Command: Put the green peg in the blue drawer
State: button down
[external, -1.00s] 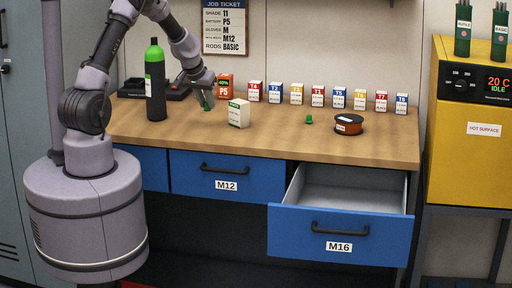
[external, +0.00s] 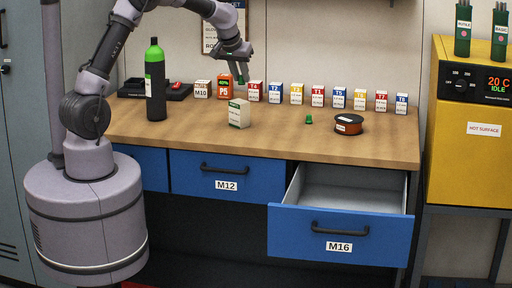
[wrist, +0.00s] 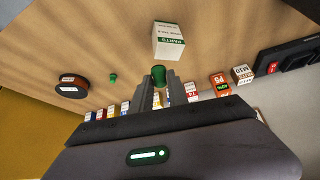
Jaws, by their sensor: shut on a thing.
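My gripper (external: 239,82) is raised above the workbench, behind and above the white and green parts box. In the wrist view my gripper (wrist: 159,92) is shut on a green peg (wrist: 158,75), which shows between the fingertips. A second small green peg (external: 309,119) stands on the bench left of the brown spool; it also shows in the wrist view (wrist: 113,77). The blue drawer marked M16 (external: 285,232) is pulled open, and its grey inside looks empty. The blue drawer marked M12 (external: 190,182) is shut. Another blue drawer front at the left is partly hidden.
A green-topped black bottle (external: 155,85) stands at the bench's left. The parts box (external: 239,114) stands mid-bench and the spool (external: 349,124) at right. Several small labelled boxes (external: 318,96) line the back.

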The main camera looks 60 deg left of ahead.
jog(key=w+d+n+g+y+b, duration=0.1)
jog(key=w+d+n+b, duration=0.2)
jog(key=d, duration=3.4)
jog(key=shift+m, duration=0.3)
jog(key=f+b, duration=0.1)
jog(key=f, duration=1)
jog(key=f+b, duration=0.1)
jog(key=f, duration=1)
jog(key=w+f+b, duration=0.1)
jog(key=f, duration=0.9)
jog(key=shift+f, duration=0.4)
jog(key=shift+f+b, duration=0.25)
jog(key=shift+b, duration=0.15)
jog(key=c, duration=1.3)
grip_release()
jog(key=shift+r, duration=0.1)
jog(key=shift+r, duration=0.1)
